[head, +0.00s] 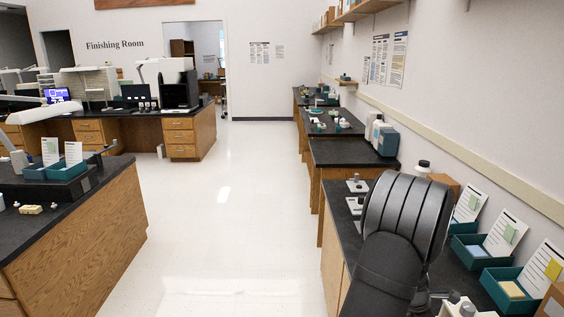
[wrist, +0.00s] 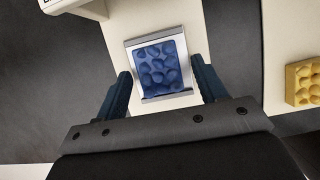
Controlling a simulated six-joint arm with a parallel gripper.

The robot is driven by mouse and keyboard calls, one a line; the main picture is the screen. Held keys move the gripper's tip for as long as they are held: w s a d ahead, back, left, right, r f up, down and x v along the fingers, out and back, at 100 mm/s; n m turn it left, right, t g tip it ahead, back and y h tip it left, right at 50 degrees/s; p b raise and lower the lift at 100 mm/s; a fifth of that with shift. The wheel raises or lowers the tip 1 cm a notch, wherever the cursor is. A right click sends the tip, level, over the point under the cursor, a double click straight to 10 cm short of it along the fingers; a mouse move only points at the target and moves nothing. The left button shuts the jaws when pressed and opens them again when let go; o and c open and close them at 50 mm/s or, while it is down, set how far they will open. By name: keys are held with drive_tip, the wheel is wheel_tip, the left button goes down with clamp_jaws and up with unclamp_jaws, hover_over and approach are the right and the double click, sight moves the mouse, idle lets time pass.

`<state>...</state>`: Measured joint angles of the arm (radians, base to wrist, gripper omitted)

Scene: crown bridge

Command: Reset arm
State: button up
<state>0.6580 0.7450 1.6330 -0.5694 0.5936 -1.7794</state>
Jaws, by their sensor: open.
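My gripper (wrist: 161,76) shows in the wrist view with its two dark blue fingers spread apart and nothing pinched between them. Beyond the fingertips, a blue block with a bumpy top (wrist: 157,62) sits in a silver metal holder (wrist: 166,97) on a cream surface. The block appears between the fingers in the picture, apart from both; I cannot tell how far below them it lies. In the head view, my dark arm (head: 405,215) rises over the right-hand bench and hides part of it. My fingertips do not show clearly there.
A yellow bumpy block (wrist: 303,82) lies at the right edge of the wrist view. On the right bench, teal trays with cards (head: 505,290) stand beside my arm, near the wall. A left bench (head: 85,225) holds more teal trays. The floor (head: 235,215) between is clear.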

drive_tip(key=shift+r, duration=1.9)
